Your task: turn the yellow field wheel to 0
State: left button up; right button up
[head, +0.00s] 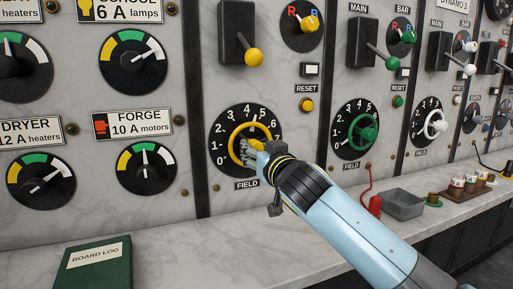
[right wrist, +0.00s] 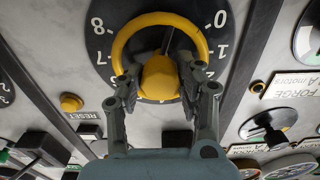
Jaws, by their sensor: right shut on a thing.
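The yellow field wheel (head: 233,145) sits on a black dial numbered from 0 upward, above a FIELD label, in the head view. My right gripper (head: 252,153) comes from the lower right and reaches the wheel's lower right part. In the right wrist view the yellow wheel (right wrist: 160,19) is seen upside down, with 0 at the upper right. There the fingers of my right gripper (right wrist: 161,76) are on both sides of the wheel's yellow middle part and are shut on it. The gripper covers part of the dial, so I cannot tell the wheel's reading. My left gripper is not in view.
A yellow RESET button (head: 306,105) and a yellow-knobbed lever (head: 253,57) are near the dial. A green field wheel (head: 366,131) and a white one (head: 436,125) are further right. A grey tray (head: 402,205) and a green book (head: 95,262) lie on the ledge.

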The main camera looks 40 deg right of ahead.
jog(key=n+p, duration=0.3)
jog(key=n, duration=0.4)
jog(key=shift+r, duration=0.1)
jog(key=n+p, duration=0.2)
jog(key=n, duration=0.4)
jog(key=shift+d+n, duration=0.1)
jog(key=shift+n, duration=0.2)
jog(key=n+p, duration=0.2)
jog(key=n, duration=0.1)
jog(key=shift+n, duration=0.3)
jog(key=n+p, duration=0.1)
jog(key=n, duration=0.2)
jog(key=shift+n, duration=0.3)
jog(key=n+p, duration=0.1)
jog(key=n, duration=0.5)
jog(key=shift+p, duration=0.4)
jog(key=o, duration=1.1)
jog(key=shift+o, duration=0.2)
jog(key=shift+s, duration=0.1)
